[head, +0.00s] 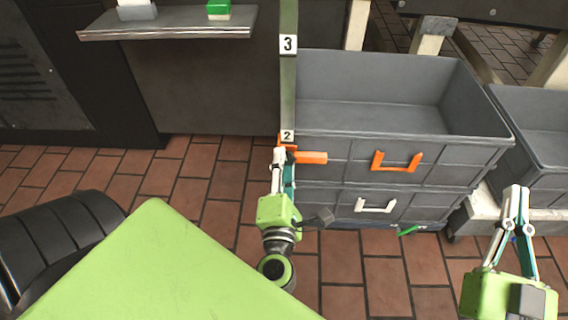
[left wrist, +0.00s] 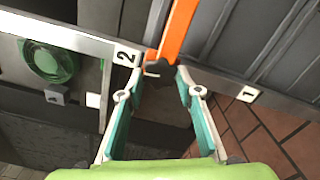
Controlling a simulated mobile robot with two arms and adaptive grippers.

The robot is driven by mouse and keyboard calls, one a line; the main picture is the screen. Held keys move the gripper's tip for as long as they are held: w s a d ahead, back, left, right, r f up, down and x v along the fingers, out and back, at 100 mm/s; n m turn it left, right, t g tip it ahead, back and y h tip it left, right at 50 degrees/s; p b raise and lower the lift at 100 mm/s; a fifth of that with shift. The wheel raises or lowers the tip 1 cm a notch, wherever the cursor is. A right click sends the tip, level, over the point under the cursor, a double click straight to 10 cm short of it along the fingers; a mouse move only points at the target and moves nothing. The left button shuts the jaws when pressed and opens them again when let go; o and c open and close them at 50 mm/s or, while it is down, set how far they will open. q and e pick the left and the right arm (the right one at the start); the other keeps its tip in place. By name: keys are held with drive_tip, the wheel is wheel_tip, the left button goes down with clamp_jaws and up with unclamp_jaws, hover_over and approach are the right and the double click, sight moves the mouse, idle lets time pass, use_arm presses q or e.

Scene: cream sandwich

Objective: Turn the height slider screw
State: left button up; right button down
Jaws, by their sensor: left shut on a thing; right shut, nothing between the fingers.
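The upright metal height rail (head: 289,85) carries number tags 3 and 2. An orange slider (head: 311,157) sits on it just below tag 2, its arm pointing right; it also shows in the left wrist view (left wrist: 177,32). The small dark screw knob (left wrist: 159,68) is on the slider, between my left fingertips. My left gripper (head: 283,153) is shut on the screw; its fingers also show in the left wrist view (left wrist: 159,76). In the head view the fingers hide the screw. My right gripper (head: 516,188) is shut and empty at the lower right.
Two stacked grey crates, the upper (head: 345,148) with an orange handle and the lower (head: 325,200) with a white one, stand right of the rail. Another grey crate (head: 540,150) is further right. A metal shelf (head: 170,28) is upper left. The brick floor in front is open.

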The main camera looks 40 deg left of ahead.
idle(0.5)
use_arm(q)
drive_tip(key=o, duration=1.1)
drive_tip(key=v, duration=1.2)
